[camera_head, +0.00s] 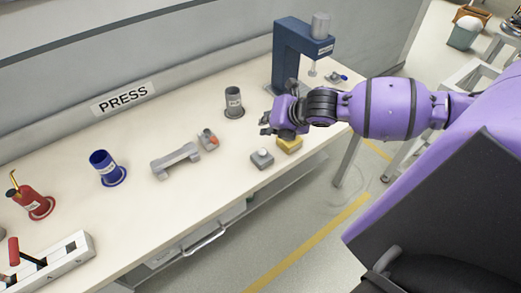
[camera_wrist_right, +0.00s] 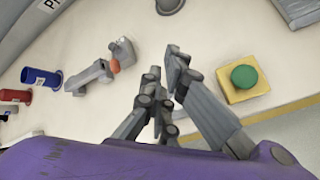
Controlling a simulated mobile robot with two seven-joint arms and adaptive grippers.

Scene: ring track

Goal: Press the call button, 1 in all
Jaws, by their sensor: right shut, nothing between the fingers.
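A yellow box (camera_head: 291,145) stands near the front edge of the bench in the head view, partly hidden behind my right gripper (camera_head: 268,124). In the right wrist view a round green button (camera_wrist_right: 245,77) sits on top of this yellow box (camera_wrist_right: 258,95). A grey box (camera_head: 261,163) with a pale round button (camera_head: 262,153) stands just left of it. My right gripper is shut and empty above the bench; its fingertips (camera_wrist_right: 167,72) lie left of the green button in the right wrist view, apart from it. My left gripper is not in view.
A blue press frame (camera_head: 291,55) stands behind my right arm. A dark grey cup (camera_head: 233,103), a grey bracket (camera_head: 176,161), a small grey part with orange (camera_head: 208,140), a blue cup (camera_head: 104,165), a red cup (camera_head: 32,202) and a lever panel (camera_head: 62,262) stand leftward.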

